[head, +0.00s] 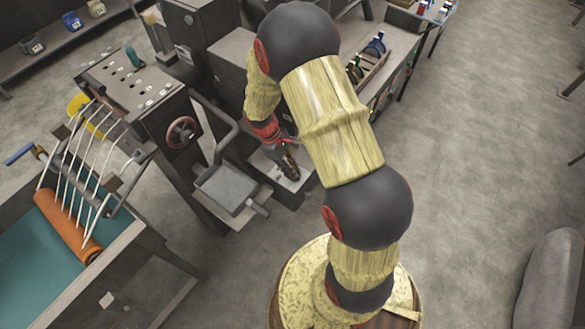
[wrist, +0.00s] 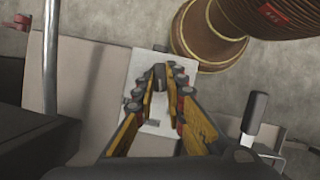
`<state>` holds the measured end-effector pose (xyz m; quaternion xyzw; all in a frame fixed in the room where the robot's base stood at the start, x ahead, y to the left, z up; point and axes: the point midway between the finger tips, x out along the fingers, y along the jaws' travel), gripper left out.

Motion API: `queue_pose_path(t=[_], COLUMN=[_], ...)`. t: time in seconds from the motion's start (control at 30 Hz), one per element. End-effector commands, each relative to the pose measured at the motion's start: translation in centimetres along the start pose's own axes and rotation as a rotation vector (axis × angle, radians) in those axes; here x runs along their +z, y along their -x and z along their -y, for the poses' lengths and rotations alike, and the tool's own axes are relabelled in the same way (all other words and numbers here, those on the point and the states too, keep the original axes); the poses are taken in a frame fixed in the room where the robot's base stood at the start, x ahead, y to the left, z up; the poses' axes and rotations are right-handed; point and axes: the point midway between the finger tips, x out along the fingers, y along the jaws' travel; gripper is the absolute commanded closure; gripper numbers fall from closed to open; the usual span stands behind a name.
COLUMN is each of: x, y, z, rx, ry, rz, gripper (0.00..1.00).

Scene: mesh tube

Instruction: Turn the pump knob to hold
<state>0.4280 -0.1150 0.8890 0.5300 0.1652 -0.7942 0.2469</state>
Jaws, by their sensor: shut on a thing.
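In the wrist view a small dark knob (wrist: 159,75) stands on a white plate (wrist: 139,73). My gripper (wrist: 159,86), with yellow and black fingers, is shut on this knob. The fingertips lie on either side of it, over the plate. In the head view my gripper (head: 290,170) points down at the white plate (head: 281,181) on a low grey box. There the fingers hide the knob, and I cannot read any marks on the plate.
A grey square tray (head: 227,187) stands just left of my gripper. A dark machine with a red handwheel (head: 182,132) is further left, near an orange roller (head: 67,228). A bench with a rack (head: 372,62) is behind. Open floor (head: 480,150) lies to the right.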

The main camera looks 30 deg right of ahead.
Motion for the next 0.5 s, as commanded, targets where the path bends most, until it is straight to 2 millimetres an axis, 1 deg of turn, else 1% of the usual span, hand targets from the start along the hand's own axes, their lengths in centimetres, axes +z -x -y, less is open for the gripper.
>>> queue_pose_path(t=[0.2, 0.5], x=[0.06, 0.03], y=[0.11, 0.07], z=[-0.21, -0.31], rx=[-0.053, -0.091], ry=[-0.128, -0.221], rz=[-0.001, -0.002], gripper=[1.00, 1.00])
